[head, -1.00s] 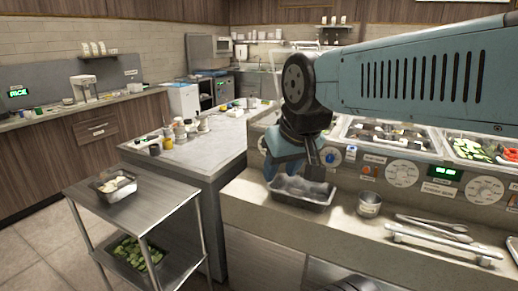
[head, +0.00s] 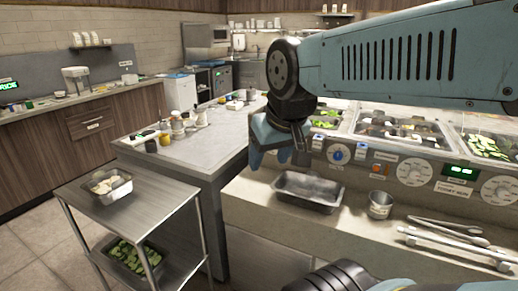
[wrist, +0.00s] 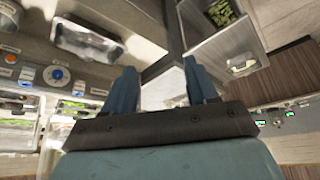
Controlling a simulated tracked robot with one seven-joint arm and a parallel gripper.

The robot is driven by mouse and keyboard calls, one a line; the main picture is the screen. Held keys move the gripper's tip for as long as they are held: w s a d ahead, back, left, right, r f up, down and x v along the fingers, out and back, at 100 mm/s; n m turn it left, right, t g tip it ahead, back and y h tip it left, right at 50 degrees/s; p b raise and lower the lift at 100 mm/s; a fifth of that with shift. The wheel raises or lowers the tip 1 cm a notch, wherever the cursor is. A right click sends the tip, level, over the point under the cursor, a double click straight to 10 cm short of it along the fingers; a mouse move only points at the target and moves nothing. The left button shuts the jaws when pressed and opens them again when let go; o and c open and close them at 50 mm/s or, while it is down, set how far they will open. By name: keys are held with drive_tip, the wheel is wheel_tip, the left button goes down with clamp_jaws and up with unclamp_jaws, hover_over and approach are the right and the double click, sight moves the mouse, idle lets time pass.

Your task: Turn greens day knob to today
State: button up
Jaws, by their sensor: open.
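My gripper (head: 268,158) is open and empty. It hangs at the left end of the prep counter, apart from the panel. In the wrist view its two blue fingers (wrist: 158,66) are spread. A round white dial with a blue centre (head: 338,154) is on the front panel, right of my gripper; it also shows left of the fingers in the wrist view (wrist: 57,74). Two more white dials, a middle one (head: 415,172) and one at the right edge (head: 500,190), sit farther right. Labels are too small to tell which dial is for greens.
An empty metal pan (head: 308,190), a small metal cup (head: 380,204) and tongs (head: 448,232) lie on the ledge below the panel. A green-lit display (head: 459,170) is beside the middle dial. A steel cart (head: 140,206) stands left, holding food pans.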

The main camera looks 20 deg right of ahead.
drive_tip(key=shift+o, duration=0.2)
drive_tip(key=w+d+f+n+g+h, duration=0.2)
drive_tip(key=w+d+f+g+h, duration=0.4)
drive_tip(key=w+d+f, duration=0.2)
drive_tip(key=w+d, duration=0.2)
drive_tip(key=d, duration=0.2)
drive_tip(key=shift+d+f+n+g+h, duration=0.15)
drive_tip(key=shift+f+n+g+h, duration=0.15)
drive_tip(key=shift+n+g+h, duration=0.1)
drive_tip(key=w+d+f+n+g+h, duration=0.1)
drive_tip(key=w+d+f+n+h, duration=0.45)
drive_tip(key=w, duration=0.45)
drive_tip(key=w+a+f+n+t+h, duration=0.1)
drive_tip(key=w+f+n+t+h, duration=0.1)
drive_tip(key=w+f+n+t, duration=0.2)
drive_tip(key=w+a+f+n+t+h, duration=0.1)
drive_tip(key=w+f+n+t+h, duration=0.1)
drive_tip(key=w+f+n+t, duration=0.3)
drive_tip(key=w+a+f+n+t+h, duration=0.1)
drive_tip(key=w+f+n+t+h, duration=0.1)
drive_tip(key=w+f+n+t, duration=0.3)
drive_tip(key=shift+w+n+t, duration=0.25)
drive_tip(key=shift+w+t, duration=0.55)
drive_tip(key=shift+w, duration=1.55)
drive_tip(key=shift+w+d+f+y, duration=0.1)
drive_tip(key=shift+w+y, duration=0.05)
drive_tip(key=shift+y, duration=0.1)
drive_tip(key=x, duration=1.1)
drive_tip(key=shift+d+r, duration=0.3)
